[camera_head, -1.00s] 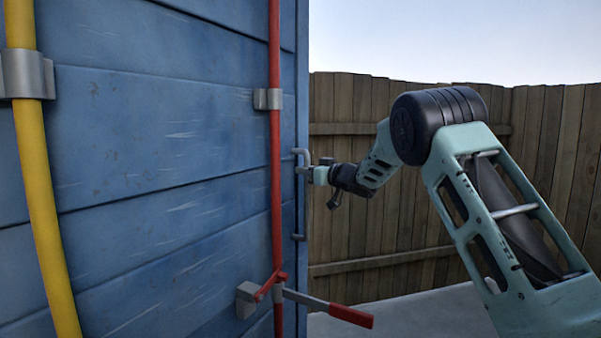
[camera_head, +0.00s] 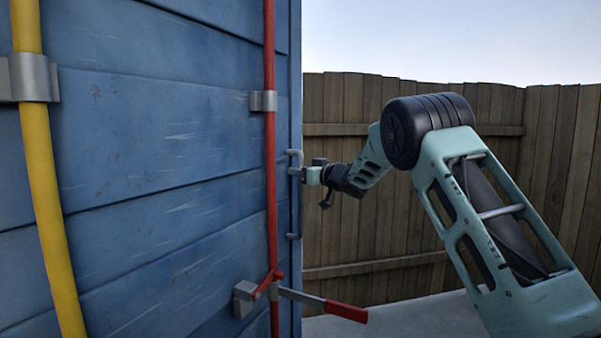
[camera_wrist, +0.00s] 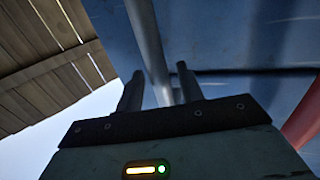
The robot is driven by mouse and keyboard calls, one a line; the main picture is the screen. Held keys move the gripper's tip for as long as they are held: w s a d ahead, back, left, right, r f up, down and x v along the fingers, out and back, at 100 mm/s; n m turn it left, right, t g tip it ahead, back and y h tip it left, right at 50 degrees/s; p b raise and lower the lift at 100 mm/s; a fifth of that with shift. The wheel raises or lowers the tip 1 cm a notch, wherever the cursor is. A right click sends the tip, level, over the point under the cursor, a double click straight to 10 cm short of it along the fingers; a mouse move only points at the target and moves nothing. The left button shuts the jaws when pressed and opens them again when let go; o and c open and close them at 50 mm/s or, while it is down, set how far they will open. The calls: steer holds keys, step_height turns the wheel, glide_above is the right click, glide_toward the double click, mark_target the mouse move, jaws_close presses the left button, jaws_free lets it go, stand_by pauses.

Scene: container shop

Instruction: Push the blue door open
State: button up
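The blue door (camera_head: 150,150) is a scuffed, ribbed panel filling the left of the head view; its right edge is upright. A grey bar handle (camera_head: 294,157) sits at that edge. My gripper (camera_head: 307,174) is at the handle, reaching in from the right; contact is unclear in the head view. In the wrist view my gripper's two fingers (camera_wrist: 160,88) stand apart, with a grey bar (camera_wrist: 147,38) running between them and visible gaps beside it. The blue surface (camera_wrist: 225,35) lies behind the fingers. The bar's lower end is hidden by the gripper body.
A red vertical rod (camera_head: 270,190) and a red-ended lever (camera_head: 345,311) stick out in front of the door. A yellow pole (camera_head: 45,190) stands at far left. A wooden fence (camera_head: 400,240) closes the back, with pale floor (camera_head: 400,318) before it.

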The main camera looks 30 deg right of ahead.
steer(key=shift+s, duration=0.1)
steer(key=b+v, duration=0.7)
steer(key=v, duration=1)
steer(key=shift+d, duration=0.1)
